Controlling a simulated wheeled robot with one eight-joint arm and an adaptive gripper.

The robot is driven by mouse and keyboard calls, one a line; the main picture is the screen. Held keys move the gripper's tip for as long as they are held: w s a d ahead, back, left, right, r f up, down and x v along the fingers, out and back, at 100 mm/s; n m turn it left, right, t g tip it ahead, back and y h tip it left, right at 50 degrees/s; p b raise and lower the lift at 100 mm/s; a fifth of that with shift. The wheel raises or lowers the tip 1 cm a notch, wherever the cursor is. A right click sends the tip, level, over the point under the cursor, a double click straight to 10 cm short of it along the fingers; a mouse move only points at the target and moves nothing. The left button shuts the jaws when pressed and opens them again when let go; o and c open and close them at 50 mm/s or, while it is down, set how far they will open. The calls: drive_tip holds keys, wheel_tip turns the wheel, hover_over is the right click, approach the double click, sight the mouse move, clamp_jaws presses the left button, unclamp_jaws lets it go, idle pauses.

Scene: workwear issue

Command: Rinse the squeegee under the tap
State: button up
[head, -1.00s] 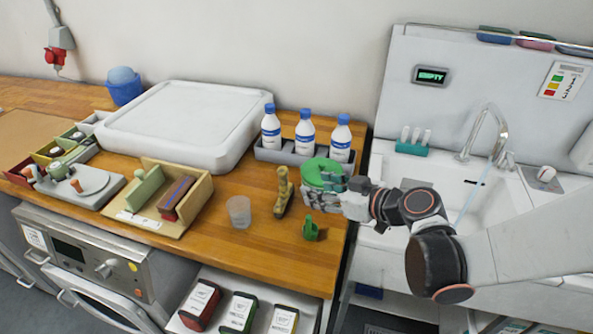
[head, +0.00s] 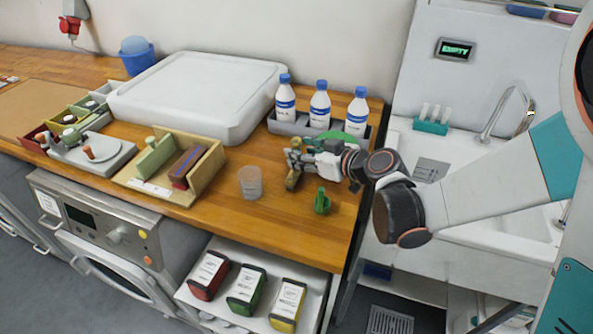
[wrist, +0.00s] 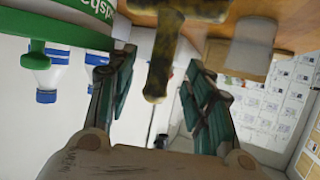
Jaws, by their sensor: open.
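The squeegee appears to be the mottled yellow-brown T-shaped tool (head: 292,181) on the wooden counter; its handle also shows in the wrist view (wrist: 162,55). My gripper (head: 297,161) is open at the tool. In the wrist view its two fingers (wrist: 158,75) stand either side of the handle, with visible gaps. My gripper hides part of the tool in the head view. The tap (head: 513,102) curves over the white sink (head: 468,162) at the right.
A green-lidded tub (head: 343,139) stands just behind my gripper; its label shows in the wrist view (wrist: 88,14). White bottles (head: 319,105) stand in a grey rack behind. A clear cup (head: 250,182) is left, a small green item (head: 322,203) in front.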

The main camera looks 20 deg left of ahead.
drive_tip(key=b+x, duration=0.1)
drive_tip(key=x, duration=0.2)
drive_tip(key=shift+w+a, duration=0.1)
drive_tip(key=shift+a, duration=0.1)
drive_tip(key=shift+r, duration=0.1)
clamp_jaws()
drive_tip(key=shift+r, duration=0.1)
